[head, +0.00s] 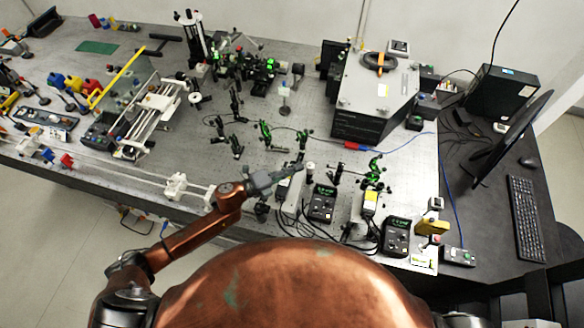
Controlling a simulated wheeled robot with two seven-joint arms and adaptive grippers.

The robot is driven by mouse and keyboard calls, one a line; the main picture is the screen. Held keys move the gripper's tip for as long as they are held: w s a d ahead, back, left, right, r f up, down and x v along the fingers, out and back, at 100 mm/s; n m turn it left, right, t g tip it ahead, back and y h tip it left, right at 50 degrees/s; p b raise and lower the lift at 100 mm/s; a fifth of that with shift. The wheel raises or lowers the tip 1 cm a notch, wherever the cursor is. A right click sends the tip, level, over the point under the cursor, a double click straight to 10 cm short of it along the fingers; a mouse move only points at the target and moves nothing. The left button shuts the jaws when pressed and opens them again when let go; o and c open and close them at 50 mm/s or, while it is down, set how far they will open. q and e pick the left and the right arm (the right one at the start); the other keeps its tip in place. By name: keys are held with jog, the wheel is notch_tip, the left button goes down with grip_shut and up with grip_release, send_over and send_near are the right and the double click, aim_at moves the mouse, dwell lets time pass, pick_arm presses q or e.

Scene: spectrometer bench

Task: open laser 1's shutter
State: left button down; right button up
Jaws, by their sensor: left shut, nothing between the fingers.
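My left gripper (292,172) reaches in from the left and is shut and empty. Its fingertips are beside a small white-topped cylinder (310,170) at the front middle of the bench. A light laser-like box (293,198) lies just below the gripper, partly hidden by it. A second box with a yellow label (369,203) stands farther right. I cannot tell from the picture which one is laser 1, and no shutter can be made out. Controllers with green displays stand beside them, one in the middle (322,203) and one at the right (396,236). My right gripper is not in view.
Green-lit optic mounts (266,133) stand behind the gripper. A large grey instrument (372,95) is at the back right. Black cables run along the front edge. A blue cable crosses toward the desk with a monitor (512,135) and keyboard (524,205).

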pick_arm(q)
jog(key=shift+s+d+f, duration=0.1)
jog(key=shift+d+f, duration=0.15)
jog(key=shift+d, duration=0.4)
jog(key=shift+s+a+r, duration=0.25)
jog(key=shift+a+r, duration=0.05)
jog(key=shift+r, duration=0.05)
jog(key=s+a+r, duration=0.6)
jog(key=s+r, duration=0.1)
jog(key=s, duration=0.1)
jog(key=shift+a+r, duration=0.3)
jog(key=shift+a, duration=0.1)
